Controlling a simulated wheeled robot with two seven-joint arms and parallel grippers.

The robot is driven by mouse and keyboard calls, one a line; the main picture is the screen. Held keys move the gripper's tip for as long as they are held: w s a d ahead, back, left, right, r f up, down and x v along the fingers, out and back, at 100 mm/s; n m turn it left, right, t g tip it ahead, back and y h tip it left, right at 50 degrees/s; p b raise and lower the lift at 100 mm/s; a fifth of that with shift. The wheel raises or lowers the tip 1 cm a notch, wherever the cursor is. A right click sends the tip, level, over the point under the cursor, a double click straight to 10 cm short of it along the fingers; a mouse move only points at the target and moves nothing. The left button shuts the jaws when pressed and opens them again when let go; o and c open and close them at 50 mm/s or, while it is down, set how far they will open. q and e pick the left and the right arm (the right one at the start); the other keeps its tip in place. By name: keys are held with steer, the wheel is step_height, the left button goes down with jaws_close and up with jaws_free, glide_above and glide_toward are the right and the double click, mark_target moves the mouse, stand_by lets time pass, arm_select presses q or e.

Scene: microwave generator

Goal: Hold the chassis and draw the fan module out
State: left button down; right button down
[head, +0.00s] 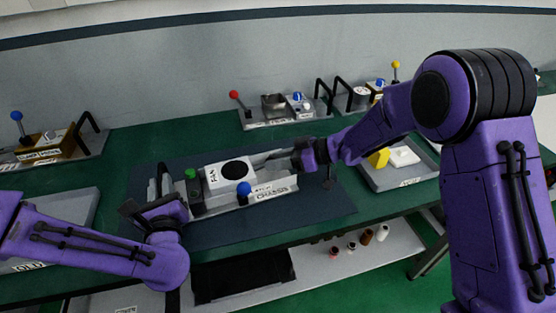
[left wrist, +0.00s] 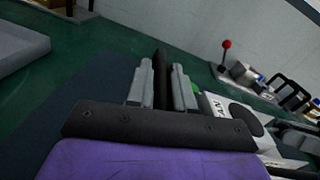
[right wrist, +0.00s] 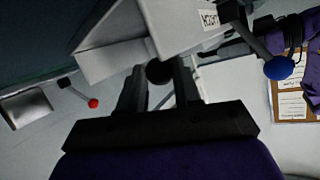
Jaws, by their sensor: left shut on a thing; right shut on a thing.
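The grey-white chassis (head: 284,188) lies on the dark mat, labelled on its front, with a blue-knobbed lever (head: 243,188). The white fan module (head: 216,178), with a black round fan face, sits at the chassis's left part. My left gripper (head: 155,204) is at the left end; in the left wrist view its fingers (left wrist: 162,88) close on an upright black bar (left wrist: 161,65), which looks like a handle at the fan module's end. My right gripper (head: 300,156) is at the chassis's right end; the right wrist view shows its fingers (right wrist: 159,85) around a dark round grip (right wrist: 159,72) beside the chassis wall.
A green knob (head: 190,173) on a dark block stands beside the fan module's left end. A tray (head: 414,175) with yellow and white parts stands at the right. Fixtures with a red knob (head: 234,94) line the back. The mat's front part is clear.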

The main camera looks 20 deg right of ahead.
arm_select(q)
steer(key=shift+a+f, duration=0.1)
arm_select(e)
steer(key=d, duration=0.7)
steer(key=shift+w+d, duration=0.25)
steer(key=shift+w, duration=0.1)
arm_select(q)
steer(key=shift+a, duration=0.1)
arm_select(e)
steer(key=shift+d, duration=0.2)
steer(key=c, duration=0.8)
jaws_free()
steer(key=shift+d, duration=0.1)
arm_select(q)
steer(key=c, duration=1.2)
jaws_free()
steer(key=shift+o, duration=1.4)
steer(key=shift+d, duration=0.2)
arm_select(e)
steer(key=v, duration=1.1)
steer(key=shift+s+d+r, duration=0.15)
steer(key=shift+d, duration=0.2)
